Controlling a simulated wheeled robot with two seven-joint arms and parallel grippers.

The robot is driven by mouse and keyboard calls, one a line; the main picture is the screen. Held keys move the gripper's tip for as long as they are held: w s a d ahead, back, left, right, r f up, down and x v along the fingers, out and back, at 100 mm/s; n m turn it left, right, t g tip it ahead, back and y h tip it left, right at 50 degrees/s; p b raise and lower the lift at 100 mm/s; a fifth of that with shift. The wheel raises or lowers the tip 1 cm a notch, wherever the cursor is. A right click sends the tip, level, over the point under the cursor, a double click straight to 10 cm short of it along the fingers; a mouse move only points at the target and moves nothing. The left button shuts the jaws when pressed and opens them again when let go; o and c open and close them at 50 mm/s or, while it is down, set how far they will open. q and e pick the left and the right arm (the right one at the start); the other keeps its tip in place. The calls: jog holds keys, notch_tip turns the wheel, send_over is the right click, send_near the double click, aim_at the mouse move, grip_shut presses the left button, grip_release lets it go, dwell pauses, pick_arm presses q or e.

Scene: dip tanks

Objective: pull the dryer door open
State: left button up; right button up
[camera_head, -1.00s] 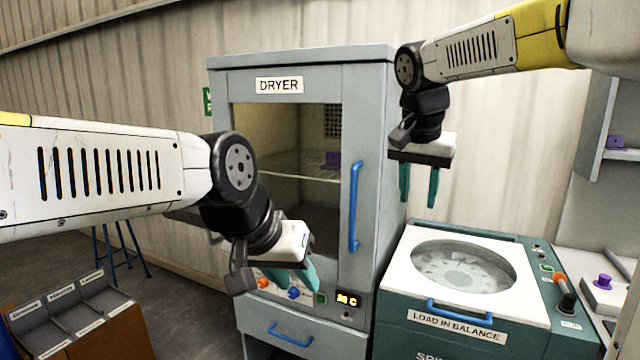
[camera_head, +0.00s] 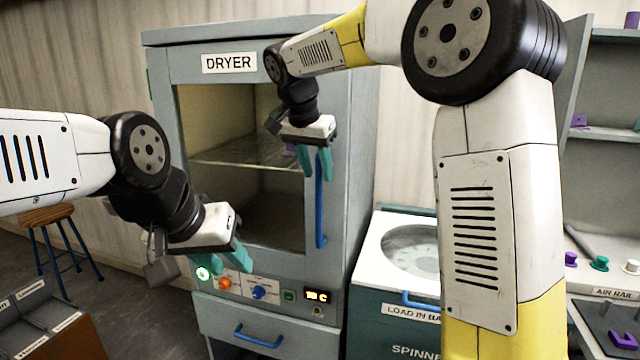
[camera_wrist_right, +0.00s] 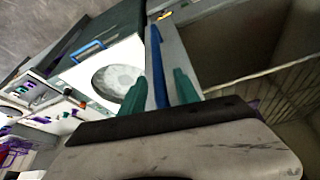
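The dryer (camera_head: 360,130) is a grey-blue cabinet with a glass-windowed door (camera_head: 255,215), which looks shut. The door's blue vertical handle (camera_head: 320,215) is on its right side. My right gripper (camera_head: 319,172) is in front of the handle's upper part, fingers pointing down. In the right wrist view the blue handle (camera_wrist_right: 156,62) runs between the two green fingers, which are apart; contact cannot be told. My left gripper (camera_head: 238,268) is in front of the door's lower left, over the control panel; the gap between its fingers is unclear.
A spinner (camera_head: 390,325) with a round lid window stands right of the dryer. A drawer with a blue handle (camera_head: 258,337) lies below the panel. A stool (camera_head: 48,216) and a sorting box (camera_head: 35,310) are at the left. Shelves (camera_head: 605,135) are at the right.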

aim_at(321, 183)
jog(key=shift+x, duration=2.35)
jog(key=shift+c, duration=0.5)
grip_shut()
jog(key=shift+r, duration=0.1)
